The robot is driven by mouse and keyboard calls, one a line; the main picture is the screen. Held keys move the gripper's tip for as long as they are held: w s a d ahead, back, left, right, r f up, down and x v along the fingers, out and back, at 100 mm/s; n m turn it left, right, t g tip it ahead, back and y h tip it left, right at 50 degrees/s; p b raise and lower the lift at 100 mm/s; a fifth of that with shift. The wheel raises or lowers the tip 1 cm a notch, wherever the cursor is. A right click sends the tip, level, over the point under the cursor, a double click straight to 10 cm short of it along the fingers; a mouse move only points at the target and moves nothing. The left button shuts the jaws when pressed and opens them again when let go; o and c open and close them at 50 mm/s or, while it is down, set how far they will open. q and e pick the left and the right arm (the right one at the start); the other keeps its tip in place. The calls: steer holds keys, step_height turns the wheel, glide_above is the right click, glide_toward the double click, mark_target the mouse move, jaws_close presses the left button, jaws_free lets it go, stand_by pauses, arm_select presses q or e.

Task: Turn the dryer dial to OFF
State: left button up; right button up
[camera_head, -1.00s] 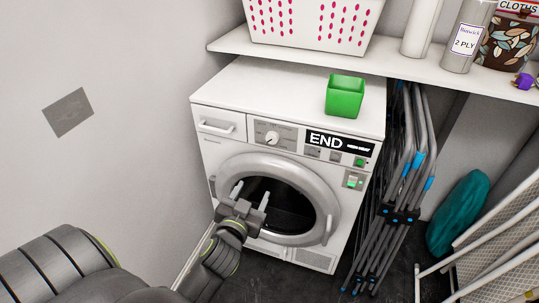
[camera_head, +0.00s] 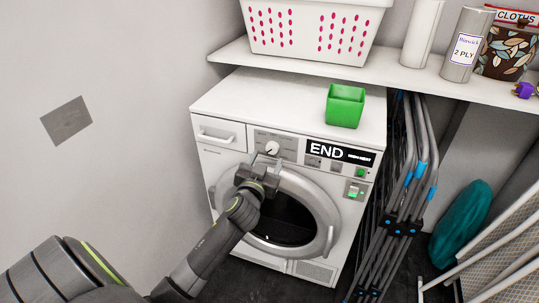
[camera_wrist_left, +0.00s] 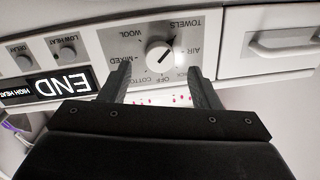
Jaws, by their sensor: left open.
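The white dryer (camera_head: 212,160) stands under a shelf, its display reading END (camera_head: 326,151). Its round dial (camera_head: 271,148) sits on the grey panel left of the display. In the left wrist view, upside down, the dial (camera_wrist_left: 158,56) has labels around it; its mark seems to slant toward TOWELS, with OFF at the picture's bottom. My left gripper (camera_head: 267,159) is open and empty, just below and in front of the dial. Its fingers (camera_wrist_left: 160,70) appear on either side of the dial's lower part in the wrist view; contact cannot be told. My right gripper is not in view.
A green open box (camera_head: 344,107) stands on the dryer top. The shelf (camera_head: 300,61) above holds a white basket (camera_head: 308,28) and rolls. Folded metal racks (camera_head: 412,190) lean close at the dryer's right. A drawer (camera_head: 220,132) is left of the dial.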

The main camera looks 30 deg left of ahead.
mark_target(271, 150)
arm_select(q)
steer(key=shift+x, duration=1.75)
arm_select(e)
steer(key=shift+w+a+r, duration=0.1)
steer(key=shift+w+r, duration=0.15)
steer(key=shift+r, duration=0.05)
arm_select(q)
steer(key=shift+c, duration=0.4)
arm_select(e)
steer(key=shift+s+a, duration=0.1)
arm_select(q)
steer(key=c, duration=0.9)
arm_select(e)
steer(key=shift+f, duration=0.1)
